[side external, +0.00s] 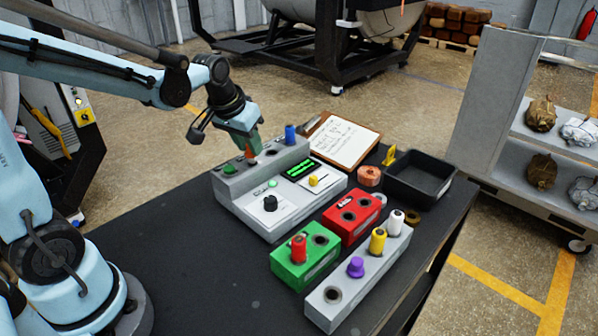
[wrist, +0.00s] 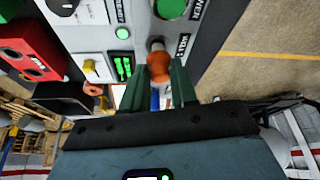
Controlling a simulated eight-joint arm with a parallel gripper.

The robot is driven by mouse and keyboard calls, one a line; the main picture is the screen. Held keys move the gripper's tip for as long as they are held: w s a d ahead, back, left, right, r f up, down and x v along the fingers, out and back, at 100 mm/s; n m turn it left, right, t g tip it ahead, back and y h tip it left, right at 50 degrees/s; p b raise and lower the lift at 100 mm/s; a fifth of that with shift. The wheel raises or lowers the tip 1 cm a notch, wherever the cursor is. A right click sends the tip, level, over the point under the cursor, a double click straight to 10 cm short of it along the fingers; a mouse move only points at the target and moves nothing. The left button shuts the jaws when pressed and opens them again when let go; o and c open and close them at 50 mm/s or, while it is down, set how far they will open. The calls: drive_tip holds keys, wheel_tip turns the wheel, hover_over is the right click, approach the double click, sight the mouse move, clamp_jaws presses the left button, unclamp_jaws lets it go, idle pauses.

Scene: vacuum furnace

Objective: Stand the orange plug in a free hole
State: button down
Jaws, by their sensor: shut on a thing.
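My gripper (side external: 244,139) is shut on the orange plug (wrist: 158,66) at the back ledge of the grey console (side external: 285,222). The plug also shows just below the fingers in the side external view (side external: 250,153). In the wrist view its far end meets a dark round hole (wrist: 156,44) in the ledge. I cannot tell whether its tip is inside the hole or just above it. The plug looks slightly tilted in the side view. A blue plug (side external: 290,134) stands on the same ledge, to the right; in the wrist view it is partly hidden behind the gripper.
A green box (side external: 291,267) holds a red plug. A red box (side external: 372,216) shows dark holes. A grey strip (side external: 350,310) bears purple, yellow and white pieces and an open front hole. A clipboard (side external: 342,138) and black tray (side external: 418,179) lie behind. The table's left front is clear.

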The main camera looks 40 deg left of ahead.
drive_tip(key=shift+f, duration=1)
idle(0.5)
drive_tip(key=shift+c, duration=2)
unclamp_jaws()
drive_tip(key=shift+r, duration=0.1)
drive_tip(key=shift+r, duration=2.45)
drive_tip(key=shift+d, duration=0.1)
drive_tip(key=s+d+m+t+h, duration=0.1)
drive_tip(key=s+d+m+t, duration=0.1)
drive_tip(key=s+d, duration=0.6)
drive_tip(key=shift+s+d+f+m+t, duration=0.25)
drive_tip(key=shift+s+d+m+t, duration=0.2)
drive_tip(key=shift+s, duration=0.5)
